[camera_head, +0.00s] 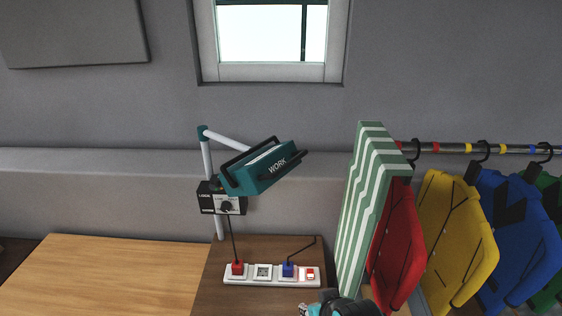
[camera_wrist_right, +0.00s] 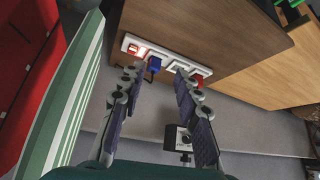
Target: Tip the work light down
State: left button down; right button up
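The work light (camera_head: 262,172) is a teal box-shaped lamp head marked WORK, with dark bars around it. In the head view it hangs tilted on a white jointed arm (camera_head: 228,138) from an upright post (camera_head: 207,158). A dark control box (camera_head: 222,200) with a knob is on the post, and also shows in the right wrist view (camera_wrist_right: 178,139). My right gripper (camera_wrist_right: 157,84) is open and empty, its fingers apart. Only a teal and dark part of my right arm shows at the head view's bottom edge, below and right of the lamp. My left gripper is not in view.
A green-striped panel (camera_head: 358,215) and red, yellow, blue and green hanging pieces stand at the right. The bench's left is clear.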

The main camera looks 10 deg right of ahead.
notch_tip(320, 180, up, 20)
jog(key=r+p, duration=0.1)
jog(key=p, duration=1.9)
notch_tip(320, 180, up, 16)
jog(key=m+g+p, duration=0.7)
jog(key=m+p, duration=0.3)
jog(key=p, duration=0.2)
send_over(290, 161)
jog(key=shift+s+d+f+y, duration=0.15)
jog(key=shift+s+f+y, duration=0.05)
jog(key=shift+y, duration=0.1)
jog(key=shift+f, duration=0.25)
notch_tip(290, 161, down, 7)
jog(key=shift+w+r, duration=0.15)
jog(key=shift+a+f, duration=0.2)
grip_shut()
